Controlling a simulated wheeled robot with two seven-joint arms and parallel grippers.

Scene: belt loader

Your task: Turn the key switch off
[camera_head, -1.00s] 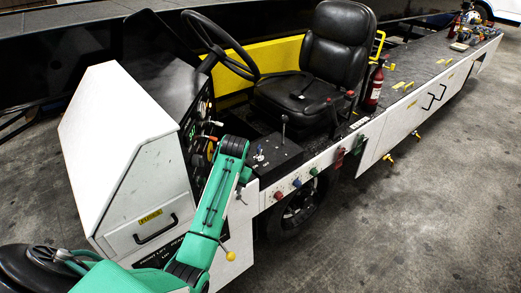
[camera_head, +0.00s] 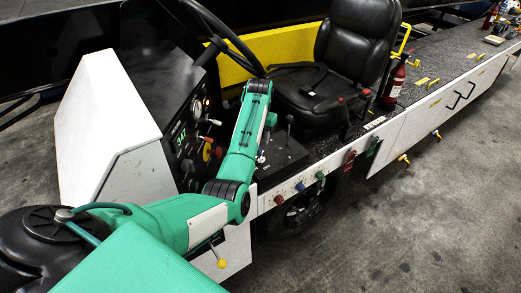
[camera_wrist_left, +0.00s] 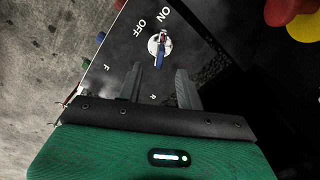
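The key switch (camera_wrist_left: 160,45) shows in the left wrist view as a round metal switch on a dark panel, with a blue key (camera_wrist_left: 159,61) in it. A red part at its upper end points about toward the printed "ON"; "OFF" is printed to the upper left. My left gripper (camera_wrist_left: 158,70) is open and empty. Its two fingers lie on either side of the key's lower end in the picture; I cannot tell the depth gap. In the head view my left arm reaches over the console, and its gripper and the key switch are hidden. My right gripper is not in view.
Red and yellow knobs (camera_wrist_left: 305,25) are close at the upper right of the wrist view. In the head view the steering wheel (camera_head: 222,38), black seat (camera_head: 355,45) and dashboard with levers (camera_head: 190,135) surround the arm. Coloured knobs (camera_head: 300,186) line the side panel.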

